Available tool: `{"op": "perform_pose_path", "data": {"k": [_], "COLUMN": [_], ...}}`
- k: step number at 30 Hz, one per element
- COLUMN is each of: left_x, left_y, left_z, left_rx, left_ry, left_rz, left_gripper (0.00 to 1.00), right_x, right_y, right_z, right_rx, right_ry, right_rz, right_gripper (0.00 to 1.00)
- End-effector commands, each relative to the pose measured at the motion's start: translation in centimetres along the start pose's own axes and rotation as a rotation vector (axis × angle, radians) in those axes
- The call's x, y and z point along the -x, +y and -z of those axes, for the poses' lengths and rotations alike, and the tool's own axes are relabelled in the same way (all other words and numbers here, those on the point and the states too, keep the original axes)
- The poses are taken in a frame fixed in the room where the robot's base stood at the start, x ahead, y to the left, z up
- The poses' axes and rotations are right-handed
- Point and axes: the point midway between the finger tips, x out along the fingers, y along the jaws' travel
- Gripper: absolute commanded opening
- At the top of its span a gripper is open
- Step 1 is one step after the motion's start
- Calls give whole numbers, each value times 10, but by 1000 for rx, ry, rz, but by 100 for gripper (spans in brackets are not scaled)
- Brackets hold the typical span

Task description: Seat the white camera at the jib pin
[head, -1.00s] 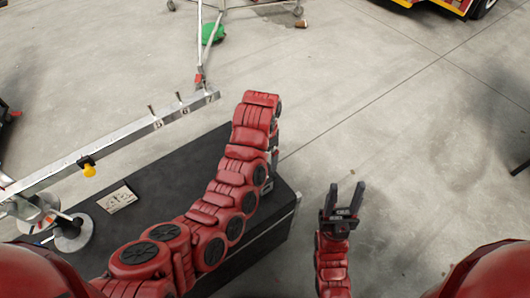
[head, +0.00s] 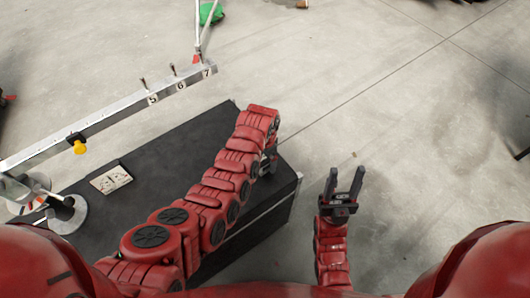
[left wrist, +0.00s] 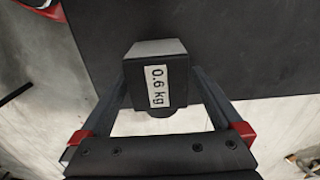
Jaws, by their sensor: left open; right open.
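I cannot make out a white camera in any view. A dark block (left wrist: 158,85) with a white "0.6 kg" label shows in the left wrist view, between the spread fingers of my open left gripper (left wrist: 160,78). Whether the fingers touch it I cannot tell. In the head view my left gripper (head: 268,163) is mostly hidden under its arm, at the right end of the black case. The jib beam (head: 120,112) runs along the left with upright pins, including one pin (head: 143,84) near the number 5. My right gripper (head: 344,183) is open and empty above the floor.
The black case (head: 165,150) lies below the beam and bears a dial plate (head: 111,178). A yellow knob (head: 79,147) hangs from the beam. Round metal discs (head: 68,214) are at the lower left. Bare floor (head: 420,130) lies to the right.

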Motion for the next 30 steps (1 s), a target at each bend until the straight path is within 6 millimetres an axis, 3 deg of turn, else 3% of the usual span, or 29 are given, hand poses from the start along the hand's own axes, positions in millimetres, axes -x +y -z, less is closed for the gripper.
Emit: {"op": "perform_pose_path", "data": {"k": [14, 30], "left_x": [-11, -11], "left_y": [1, 1], "left_z": [-1, -1], "left_rx": [1, 1], "left_ry": [0, 0], "left_rz": [-2, -1], "left_gripper": [100, 5], "right_x": [-1, -1], "right_y": [0, 0], "right_z": [0, 0], "right_rx": [0, 0], "right_ry": [0, 0], "right_rz": [0, 0], "right_gripper": [50, 50]}}
